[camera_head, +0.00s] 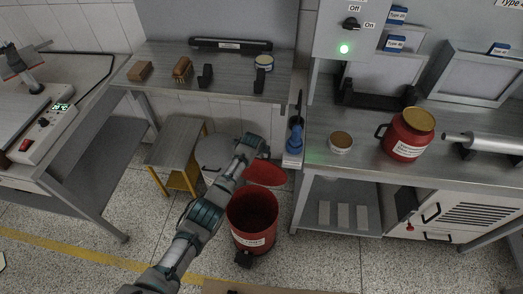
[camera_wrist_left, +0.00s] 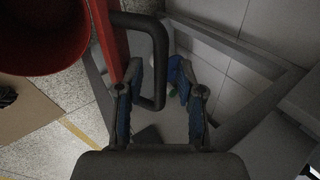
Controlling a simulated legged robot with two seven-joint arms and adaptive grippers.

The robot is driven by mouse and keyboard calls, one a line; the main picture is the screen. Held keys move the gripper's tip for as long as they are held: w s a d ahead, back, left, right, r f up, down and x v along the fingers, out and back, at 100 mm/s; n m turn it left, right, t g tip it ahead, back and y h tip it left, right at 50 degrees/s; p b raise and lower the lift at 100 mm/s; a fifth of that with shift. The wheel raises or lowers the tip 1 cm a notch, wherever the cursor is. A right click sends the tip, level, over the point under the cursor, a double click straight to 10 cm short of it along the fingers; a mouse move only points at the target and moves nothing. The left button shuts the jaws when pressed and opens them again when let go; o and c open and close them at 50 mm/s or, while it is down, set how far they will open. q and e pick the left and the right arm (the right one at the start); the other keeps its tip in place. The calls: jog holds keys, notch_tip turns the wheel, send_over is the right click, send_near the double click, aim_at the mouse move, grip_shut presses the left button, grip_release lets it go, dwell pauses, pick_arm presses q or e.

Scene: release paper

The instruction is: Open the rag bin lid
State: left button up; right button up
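The red rag bin (camera_head: 252,222) stands on the floor, and its dark interior shows. Its red lid (camera_head: 265,173) is tilted up at the bin's far side, clear of most of the opening. In the left wrist view, the lid is a red strip seen edge-on (camera_wrist_left: 107,40), with a black loop handle (camera_wrist_left: 160,62). My left gripper (camera_wrist_left: 154,66) is open, its blue-padded fingers on either side of the handle; I see no firm grip. In the head view my left arm reaches across the bin, and the fingers are hard to make out. My right gripper is not in view.
A stool with yellow legs (camera_head: 178,143) and a grey round container (camera_head: 214,150) stand behind the bin. A steel bench (camera_head: 330,170) on the right holds a red can (camera_head: 404,137). A shelf table (camera_head: 160,60) is at the back. Floor left of the bin is clear.

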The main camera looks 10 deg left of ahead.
pick_arm(q)
jog(key=shift+r, duration=0.1)
jog(key=v, duration=1.1)
jog(key=shift+s+r, duration=0.2)
jog(key=shift+r, duration=0.05)
